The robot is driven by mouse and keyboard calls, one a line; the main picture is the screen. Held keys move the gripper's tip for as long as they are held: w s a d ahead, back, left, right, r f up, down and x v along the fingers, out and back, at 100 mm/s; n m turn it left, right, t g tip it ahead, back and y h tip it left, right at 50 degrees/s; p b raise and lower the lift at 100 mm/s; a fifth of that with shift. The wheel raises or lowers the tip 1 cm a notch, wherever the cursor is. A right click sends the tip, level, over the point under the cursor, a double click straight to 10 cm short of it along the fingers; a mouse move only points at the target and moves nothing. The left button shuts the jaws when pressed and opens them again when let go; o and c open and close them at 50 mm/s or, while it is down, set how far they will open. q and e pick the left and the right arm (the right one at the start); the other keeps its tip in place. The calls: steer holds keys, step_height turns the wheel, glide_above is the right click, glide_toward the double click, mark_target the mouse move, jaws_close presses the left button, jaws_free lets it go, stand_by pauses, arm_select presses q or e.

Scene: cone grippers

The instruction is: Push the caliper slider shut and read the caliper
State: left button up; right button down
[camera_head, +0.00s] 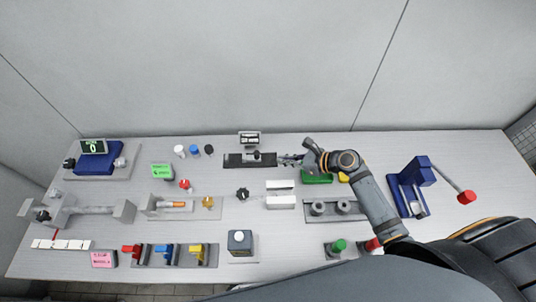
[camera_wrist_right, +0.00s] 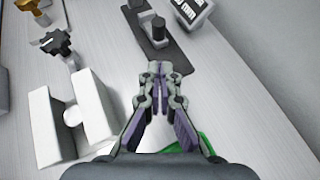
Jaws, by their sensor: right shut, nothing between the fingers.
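The caliper is a dark flat rail (camera_head: 235,160) at the back middle of the table, with a small dark slider block (camera_head: 257,156) standing on it. The rail (camera_wrist_right: 178,62) and the round-topped slider (camera_wrist_right: 158,27) also show in the right wrist view. A tilted readout (camera_head: 250,139) stands behind the rail; its figures are too small to read for sure. My right gripper (camera_head: 284,159) is shut and empty, just right of the slider at the rail's right end. In the wrist view its closed fingertips (camera_wrist_right: 157,70) appear over the rail, apart from the slider. My left gripper is out of view.
A white slotted block (camera_head: 281,201) and a dark knob (camera_head: 243,194) stand in front of the rail. A green block (camera_head: 316,178) lies under my right wrist. Small white, blue and black caps (camera_head: 194,151) stand left of the rail. A blue press (camera_head: 410,184) stands at the right.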

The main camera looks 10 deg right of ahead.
mark_target(259, 155)
steer(key=w+a, duration=0.1)
steer(key=a+f, duration=0.1)
steer(key=a, duration=0.1)
steer(key=shift+w+p, duration=0.3)
steer(key=shift+w, duration=0.1)
steer(key=shift+w+a+p, duration=0.3)
steer(key=shift+w+a, duration=0.4)
steer(key=shift+a, duration=0.1)
steer(key=shift+w+a+f, duration=0.15)
steer(key=shift+w+a, duration=0.15)
steer(key=shift+a, duration=0.05)
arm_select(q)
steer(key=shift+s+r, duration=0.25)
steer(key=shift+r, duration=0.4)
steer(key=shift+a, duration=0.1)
